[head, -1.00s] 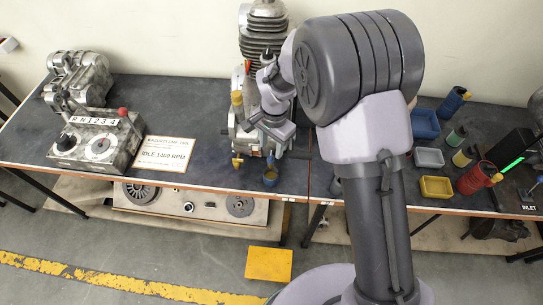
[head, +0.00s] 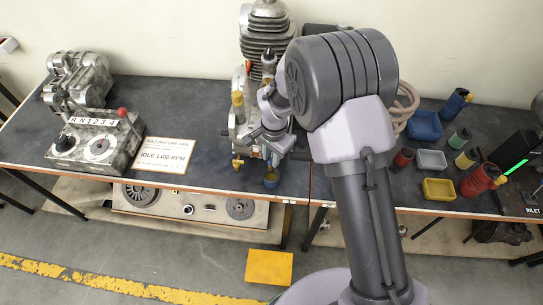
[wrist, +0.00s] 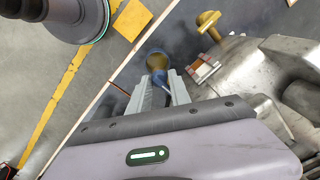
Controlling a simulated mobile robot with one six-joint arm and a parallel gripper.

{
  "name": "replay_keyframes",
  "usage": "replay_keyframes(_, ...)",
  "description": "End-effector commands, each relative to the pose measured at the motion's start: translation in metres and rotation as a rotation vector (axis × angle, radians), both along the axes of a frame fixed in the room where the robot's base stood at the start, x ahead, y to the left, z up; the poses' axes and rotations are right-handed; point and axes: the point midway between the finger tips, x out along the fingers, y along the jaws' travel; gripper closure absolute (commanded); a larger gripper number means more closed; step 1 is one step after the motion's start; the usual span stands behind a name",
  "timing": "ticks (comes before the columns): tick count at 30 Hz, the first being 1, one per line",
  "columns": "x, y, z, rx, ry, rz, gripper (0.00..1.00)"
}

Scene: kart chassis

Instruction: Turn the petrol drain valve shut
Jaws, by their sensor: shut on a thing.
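My gripper (head: 274,156) is at the front of the engine, just above a small blue cup (head: 270,180). In the wrist view its fingers (wrist: 160,88) are shut on a small blue lever (wrist: 160,78), which looks like the drain valve's handle. The valve's body is hidden, and I cannot tell how far it is turned. The cup, with amber colour inside, shows beyond the fingertips in the wrist view (wrist: 156,58). A brass fitting (head: 237,162) sticks out low on the engine, left of my gripper; it also shows in the wrist view (wrist: 208,22).
The finned engine (head: 264,40) stands behind my gripper. A control box (head: 97,143) and an idle-speed sign (head: 163,155) are at the left. Blue, grey and yellow trays (head: 438,189) and several cans are at the right. The bench's front edge is close to the cup.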

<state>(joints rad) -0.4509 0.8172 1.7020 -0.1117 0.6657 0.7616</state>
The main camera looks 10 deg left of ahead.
Motion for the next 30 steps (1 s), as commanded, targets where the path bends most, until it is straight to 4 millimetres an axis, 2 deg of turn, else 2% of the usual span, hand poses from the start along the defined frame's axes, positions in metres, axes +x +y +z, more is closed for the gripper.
replay_keyframes(30,0.0005,-0.0011,-0.0004,-0.001,0.0,0.125,1.0)
